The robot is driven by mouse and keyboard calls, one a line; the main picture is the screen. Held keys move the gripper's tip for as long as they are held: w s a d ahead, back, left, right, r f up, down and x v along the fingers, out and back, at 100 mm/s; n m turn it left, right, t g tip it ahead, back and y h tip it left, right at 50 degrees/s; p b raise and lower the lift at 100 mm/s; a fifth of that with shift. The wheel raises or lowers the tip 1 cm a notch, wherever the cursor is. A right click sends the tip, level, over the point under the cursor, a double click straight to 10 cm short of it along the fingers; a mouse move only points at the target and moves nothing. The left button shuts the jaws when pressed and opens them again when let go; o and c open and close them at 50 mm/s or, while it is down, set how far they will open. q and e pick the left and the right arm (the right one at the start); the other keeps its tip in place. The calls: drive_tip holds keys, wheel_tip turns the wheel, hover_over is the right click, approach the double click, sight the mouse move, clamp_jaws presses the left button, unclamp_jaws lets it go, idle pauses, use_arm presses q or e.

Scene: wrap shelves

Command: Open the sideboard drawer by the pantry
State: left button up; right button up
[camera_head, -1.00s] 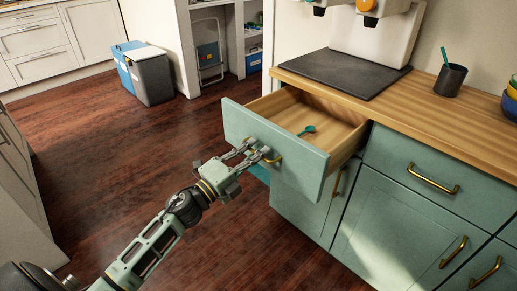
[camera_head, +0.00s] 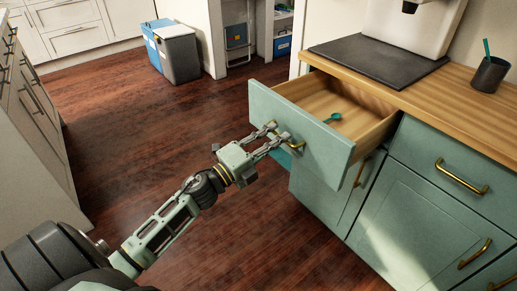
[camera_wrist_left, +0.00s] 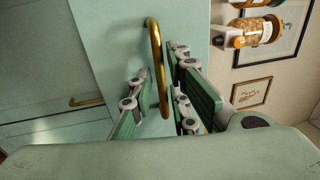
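The sideboard drawer (camera_head: 300,137) has a green front and a pale wooden inside, and it stands pulled out from the sideboard (camera_head: 424,196). A small teal spoon (camera_head: 333,117) lies in it. My left gripper (camera_head: 279,132) is at the drawer front, by its brass handle (camera_head: 297,146). In the left wrist view the handle (camera_wrist_left: 155,55) runs between the two finger pads of my left gripper (camera_wrist_left: 160,90); the fingers stand apart on either side of it. My right gripper is not in view.
The wooden worktop (camera_head: 440,97) carries a dark mat (camera_head: 378,60), a white machine and a dark cup (camera_head: 489,75). Blue and grey bins (camera_head: 178,50) stand at the back. White cabinets are at the left. The wooden floor between is clear.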

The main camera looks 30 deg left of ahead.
use_arm(q)
drive_tip(key=v, duration=1)
drive_tip(key=shift+s, duration=0.25)
drive_tip(key=shift+w+a, duration=0.1)
